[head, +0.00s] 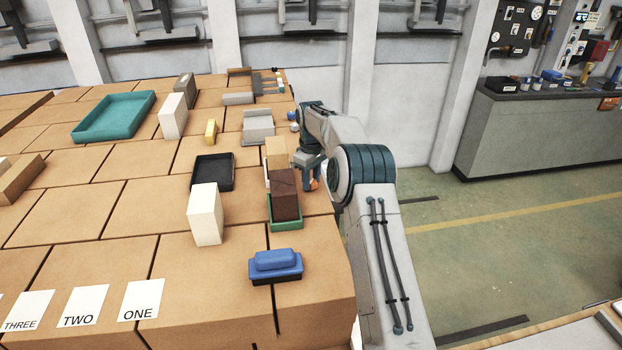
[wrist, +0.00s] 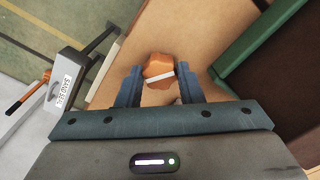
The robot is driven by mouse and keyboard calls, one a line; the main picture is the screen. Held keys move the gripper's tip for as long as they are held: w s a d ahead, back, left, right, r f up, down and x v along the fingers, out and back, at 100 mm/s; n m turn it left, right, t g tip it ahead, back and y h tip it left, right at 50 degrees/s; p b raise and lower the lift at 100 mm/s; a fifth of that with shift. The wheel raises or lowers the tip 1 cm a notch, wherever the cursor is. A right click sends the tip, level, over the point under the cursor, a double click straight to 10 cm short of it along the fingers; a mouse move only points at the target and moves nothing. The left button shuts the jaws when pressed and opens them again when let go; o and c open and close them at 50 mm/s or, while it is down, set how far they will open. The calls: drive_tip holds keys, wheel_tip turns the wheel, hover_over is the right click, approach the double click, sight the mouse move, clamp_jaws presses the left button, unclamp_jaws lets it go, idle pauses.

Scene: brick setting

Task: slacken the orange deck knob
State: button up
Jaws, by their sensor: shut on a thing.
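The orange deck knob (wrist: 158,64) is a faceted knob with a white stripe, on the tan deck in the wrist view. My gripper (wrist: 160,75) has one finger on each side of it and is shut on it. The stripe runs slightly tilted across the knob. In the head view a small orange part of the knob (head: 314,184) shows below my gripper (head: 308,178), at the right edge of the brick-like deck. My wrist and fingers hide most of it there.
A green tray (head: 287,226) holding a dark brown block (head: 284,196) stands close beside my gripper. A labelled grey fixture (wrist: 66,88) lies left in the wrist view. A white block (head: 205,215) and a blue-topped item (head: 275,262) stand nearer. Floor lies right of the deck.

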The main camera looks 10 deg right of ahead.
drive_tip(key=n, duration=0.5)
drive_tip(key=shift+n, duration=0.4)
drive_tip(key=shift+r, duration=0.1)
idle(0.3)
drive_tip(key=o, duration=1)
drive_tip(key=shift+c, duration=0.2)
wheel_tip(320, 180, up, 14)
drive_tip(key=shift+f, duration=0.2)
drive_tip(key=shift+r, duration=0.1)
